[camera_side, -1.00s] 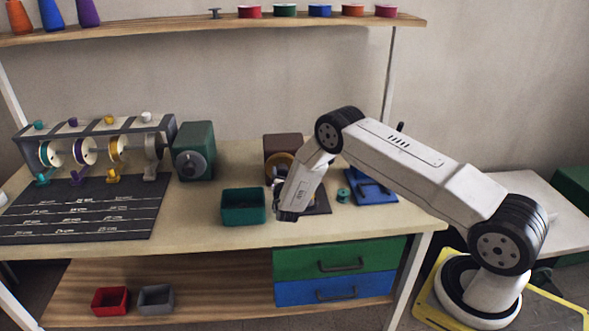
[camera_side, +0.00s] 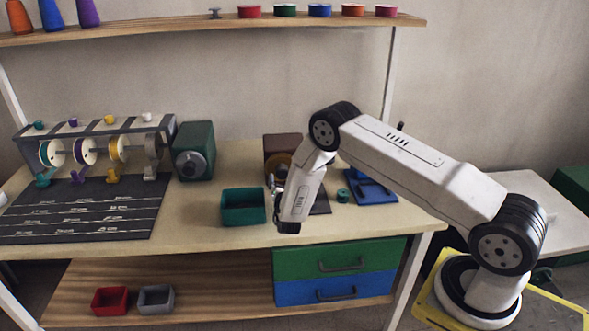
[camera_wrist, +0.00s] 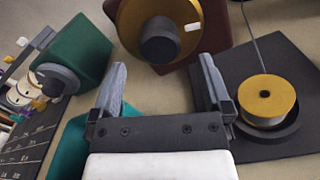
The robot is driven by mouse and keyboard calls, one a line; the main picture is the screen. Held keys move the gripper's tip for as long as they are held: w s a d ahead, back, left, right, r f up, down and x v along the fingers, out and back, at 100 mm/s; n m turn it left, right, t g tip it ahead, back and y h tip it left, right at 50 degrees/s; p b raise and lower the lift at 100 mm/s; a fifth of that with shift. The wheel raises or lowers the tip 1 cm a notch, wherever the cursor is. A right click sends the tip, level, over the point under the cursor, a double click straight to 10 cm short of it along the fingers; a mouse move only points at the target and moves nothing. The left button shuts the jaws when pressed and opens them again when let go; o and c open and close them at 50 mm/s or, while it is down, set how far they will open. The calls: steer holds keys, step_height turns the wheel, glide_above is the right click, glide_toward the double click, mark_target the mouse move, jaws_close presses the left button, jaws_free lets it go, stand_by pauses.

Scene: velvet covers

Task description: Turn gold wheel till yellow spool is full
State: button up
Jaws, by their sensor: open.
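The gold wheel (camera_wrist: 130,22), with a dark round hub and a white mark on its face, is on the front of a brown box (camera_side: 283,143). In the side view my gripper partly hides the wheel. The yellow spool (camera_wrist: 264,92) is at the right of the wrist view, in a round dark holder on a dark mat; a thin line runs from above down to it. How full it is I cannot tell. My gripper (camera_wrist: 161,76) is open and empty, its two fingers apart just short of the wheel, with the hub between and beyond them.
A green box with a grey knob (camera_side: 194,151) stands left of the brown box. A teal bin (camera_side: 243,219) is close to the left of my gripper. A blue tray (camera_side: 371,191) is to the right. A rack of several spools (camera_side: 95,135) stands at the far left.

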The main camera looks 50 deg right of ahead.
steer(key=shift+v, duration=1.75)
steer(key=shift+s+d+r+m+g, duration=0.3)
steer(key=shift+d+r+m+g, duration=0.15)
steer(key=shift+g, duration=0.15)
steer(key=s+r+m+g+y, duration=0.1)
steer(key=s+r+m+g, duration=0.2)
steer(key=s+m+g, duration=0.3)
steer(key=s+r+m+g+y, duration=0.1)
steer(key=s+r+m+g, duration=0.3)
steer(key=s, duration=0.4)
steer(key=s+a+r+m+y, duration=0.3)
steer(key=s+a+m+y, duration=0.2)
steer(key=a, duration=0.2)
steer(key=s+a+r+m+t+y, duration=0.1)
steer(key=s+a+r+m+y, duration=0.2)
steer(key=s+a+m+y, duration=0.2)
steer(key=shift+s+a+r+m+y, duration=0.15)
steer(key=shift+s+a+m+y, duration=0.45)
steer(key=shift+a, duration=1)
steer(key=shift+w, duration=0.25)
